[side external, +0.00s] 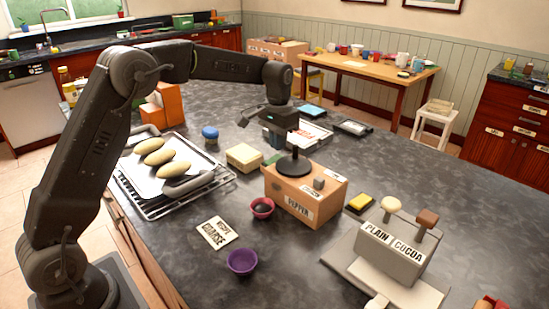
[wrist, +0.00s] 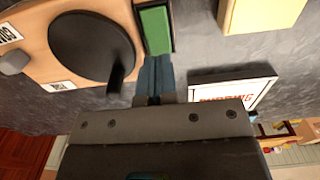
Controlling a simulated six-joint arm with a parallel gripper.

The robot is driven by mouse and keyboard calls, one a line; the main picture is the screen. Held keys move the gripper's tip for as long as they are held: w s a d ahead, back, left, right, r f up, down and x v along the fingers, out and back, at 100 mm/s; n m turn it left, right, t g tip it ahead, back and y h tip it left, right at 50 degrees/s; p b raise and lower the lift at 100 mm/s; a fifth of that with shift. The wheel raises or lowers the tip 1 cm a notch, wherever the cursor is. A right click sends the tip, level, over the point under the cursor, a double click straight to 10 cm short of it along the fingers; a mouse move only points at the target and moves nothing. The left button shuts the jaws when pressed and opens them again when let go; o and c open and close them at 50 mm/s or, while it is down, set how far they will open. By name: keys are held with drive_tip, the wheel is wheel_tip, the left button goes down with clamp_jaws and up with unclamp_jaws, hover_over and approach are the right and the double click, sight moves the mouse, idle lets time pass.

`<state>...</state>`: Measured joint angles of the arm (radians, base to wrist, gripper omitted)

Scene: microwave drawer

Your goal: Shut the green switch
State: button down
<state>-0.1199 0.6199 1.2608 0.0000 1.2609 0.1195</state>
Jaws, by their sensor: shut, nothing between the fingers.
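The green switch (wrist: 155,30) shows in the wrist view as a flat green block in a dark frame, beside the tan box. In the side view a small green patch (side external: 272,158) shows behind the box, mostly hidden. My gripper (wrist: 154,60) has its teal fingers together and empty. In the wrist view the fingertips lie just below the green block's near end. I cannot tell whether they touch it. In the side view my gripper (side external: 274,146) hangs behind the box's black round knob.
The tan box (side external: 305,192) labelled PEPPER carries the black knob (side external: 294,165) and a small grey block. A cream block (side external: 244,157) lies to its left. A red bowl (side external: 262,208) and a purple bowl (side external: 242,262) stand in front. A grey PLAIN/COCOA stand (side external: 388,255) is at right.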

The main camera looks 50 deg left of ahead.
sight(278, 156)
drive_tip(key=shift+f, duration=1.4)
idle(0.7)
drive_tip(key=shift+r, duration=3.55)
